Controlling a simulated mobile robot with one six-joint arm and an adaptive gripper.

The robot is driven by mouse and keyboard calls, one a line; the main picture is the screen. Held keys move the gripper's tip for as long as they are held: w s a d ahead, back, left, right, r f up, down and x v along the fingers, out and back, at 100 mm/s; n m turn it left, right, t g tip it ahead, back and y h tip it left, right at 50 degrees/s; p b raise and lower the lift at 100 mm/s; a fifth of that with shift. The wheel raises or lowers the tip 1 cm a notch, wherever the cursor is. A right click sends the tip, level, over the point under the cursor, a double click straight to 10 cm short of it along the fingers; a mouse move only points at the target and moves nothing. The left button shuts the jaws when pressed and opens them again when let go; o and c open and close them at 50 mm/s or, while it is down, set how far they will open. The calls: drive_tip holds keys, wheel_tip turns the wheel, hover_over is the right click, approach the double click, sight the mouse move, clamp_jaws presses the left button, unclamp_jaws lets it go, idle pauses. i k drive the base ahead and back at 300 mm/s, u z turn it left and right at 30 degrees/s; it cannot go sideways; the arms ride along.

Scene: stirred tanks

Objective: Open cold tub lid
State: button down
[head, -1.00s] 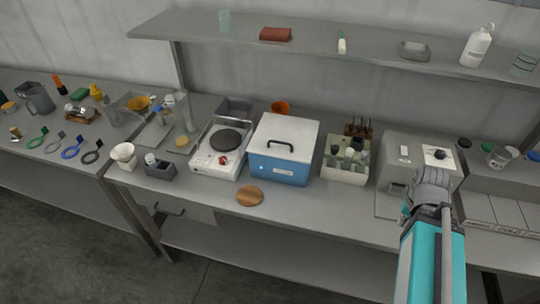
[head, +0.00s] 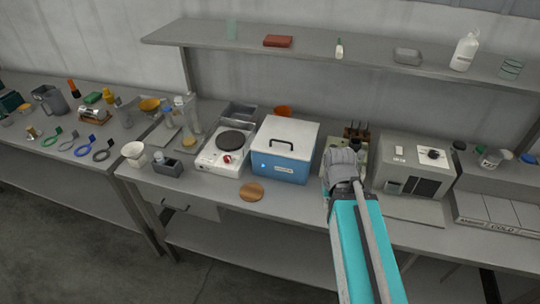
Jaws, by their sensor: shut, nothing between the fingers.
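The cold tub (head: 280,166) is a blue box on the middle of the bench in the head view, with a small light and a label on its front. Its white lid (head: 300,133) lies flat and closed on top, with a black bar handle (head: 282,144) standing up from it. My gripper (head: 341,160) is just right of the tub, in front of the cream bottle holder, apart from the lid handle. It is shut and empty, seen from behind, so its fingertips are mostly hidden.
A hot plate (head: 225,146) stands close on the tub's left. A cream holder with bottles (head: 361,160) is on its right, partly behind my gripper, then a grey box with a knob (head: 412,165). A brown round disc (head: 251,191) lies in front. A shelf (head: 320,58) runs above the back.

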sight(292, 138)
drive_tip(key=u, duration=0.8)
drive_tip(key=k, duration=1.55)
drive_tip(key=z, duration=0.4)
drive_tip(key=i, duration=1)
drive_tip(key=u, duration=0.05)
